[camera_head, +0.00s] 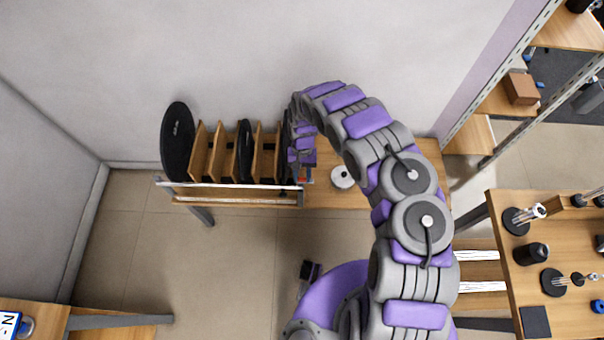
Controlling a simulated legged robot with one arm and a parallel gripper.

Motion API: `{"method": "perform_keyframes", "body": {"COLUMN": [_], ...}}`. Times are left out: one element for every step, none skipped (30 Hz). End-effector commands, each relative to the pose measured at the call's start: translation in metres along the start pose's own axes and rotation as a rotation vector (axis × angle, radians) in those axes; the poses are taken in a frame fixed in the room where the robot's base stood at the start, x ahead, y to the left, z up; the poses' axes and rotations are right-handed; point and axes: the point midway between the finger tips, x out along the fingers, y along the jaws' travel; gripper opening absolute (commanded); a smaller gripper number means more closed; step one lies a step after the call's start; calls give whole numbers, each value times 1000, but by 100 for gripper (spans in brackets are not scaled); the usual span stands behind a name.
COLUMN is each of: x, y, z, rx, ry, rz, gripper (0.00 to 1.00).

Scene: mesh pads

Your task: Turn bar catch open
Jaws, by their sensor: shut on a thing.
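A wooden rack (207,152) with upright dividers stands on the table by the back wall. It holds black discs on edge, a large one (178,140) at the left end and a narrower one (245,150) in the middle. A pale bar (225,185) runs across the rack's front. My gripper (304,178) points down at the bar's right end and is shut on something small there. A bit of red shows beside it, which appears to be the bar catch (303,181). My arm and gripper hide most of the catch and the rack's right end.
A white round piece (342,176) lies on the table just right of my gripper. A wooden table (560,240) with stands stands at the right, and a shelf unit (500,105) is behind it. Open floor (150,240) lies at the front left.

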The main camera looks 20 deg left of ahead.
Motion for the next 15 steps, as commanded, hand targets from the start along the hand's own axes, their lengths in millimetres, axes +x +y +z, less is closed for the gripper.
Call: {"method": "perform_keyframes", "body": {"x": [-2,-2,-2,-2,-2,-2,-1,-1,-1,-1,-1,-1,-1,-1,-1], "y": [-1,-1,-1,-1,-1,-1,-1,-1,-1,-1,0,0,0,0,0], "z": [-1,-1,-1,-2,-1,-1,-1,-1,-1,-1,-1,-1,-1,-1,-1], "rx": [0,0,0,0,0,0,0,0,0,0,1,1,1,1,1], "ry": [5,5,5,6,5,5,4,4,3,3,3,2,2,2,2], "rz": [-3,-3,-3,-3,-3,-3,-3,-2,-2,-2,-2,-2,-2,-2,-2], "gripper": [6,6,6,39,42,46,48,51,55,58,61,62,62,62,62]}}
